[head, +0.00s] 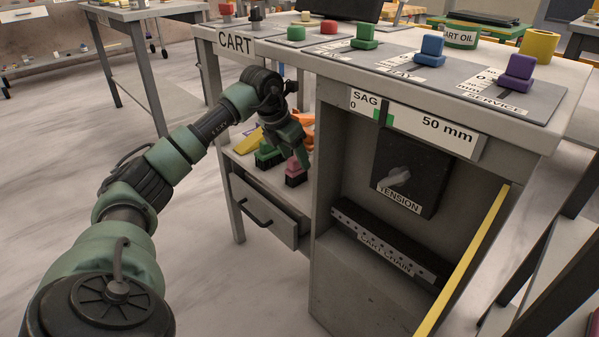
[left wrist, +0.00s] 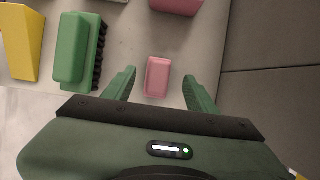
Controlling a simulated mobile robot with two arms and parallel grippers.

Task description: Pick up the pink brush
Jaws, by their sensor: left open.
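The pink brush (head: 295,168), with dark bristles below, stands on the cart's lower shelf above the drawer. In the left wrist view the pink brush (left wrist: 157,77) shows as a small pink block between my fingertips, with a gap on each side. My left gripper (head: 299,153) is open, pointing down just over it; the gripper (left wrist: 160,85) holds nothing. The gripper partly hides the brush in the head view. My right gripper is not in view.
A green brush (left wrist: 75,48) stands close to the left of the pink one, with a yellow block (left wrist: 20,40) beyond. Another pink piece (left wrist: 176,4) is at the wrist view's top edge. The cart's side panel (head: 313,190) stands close on the right, the tabletop above.

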